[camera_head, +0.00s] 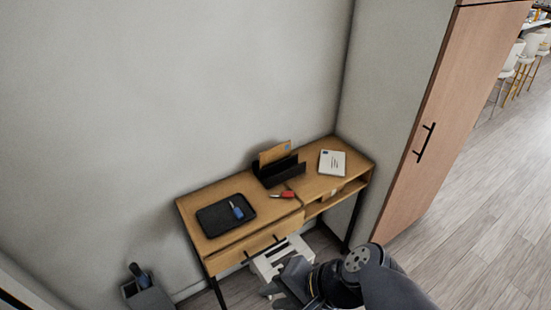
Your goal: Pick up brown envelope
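The brown envelope (274,153) stands upright in a black letter holder (266,176) at the back of the wooden desk. Its upper part shows above the holder; its lower part is hidden. My gripper (286,280) is at the end of my dark arm, low in the picture in front of the desk. It appears well apart from the envelope. Its fingers are not clear enough to tell whether they are open or shut.
On the desk (230,187) lie a black tray (215,217) with a blue item (237,210), a red item (288,194) and a white booklet (332,162). Walls stand behind and right of it. A grey bin (148,297) stands at lower left. Open floor (490,220) is right.

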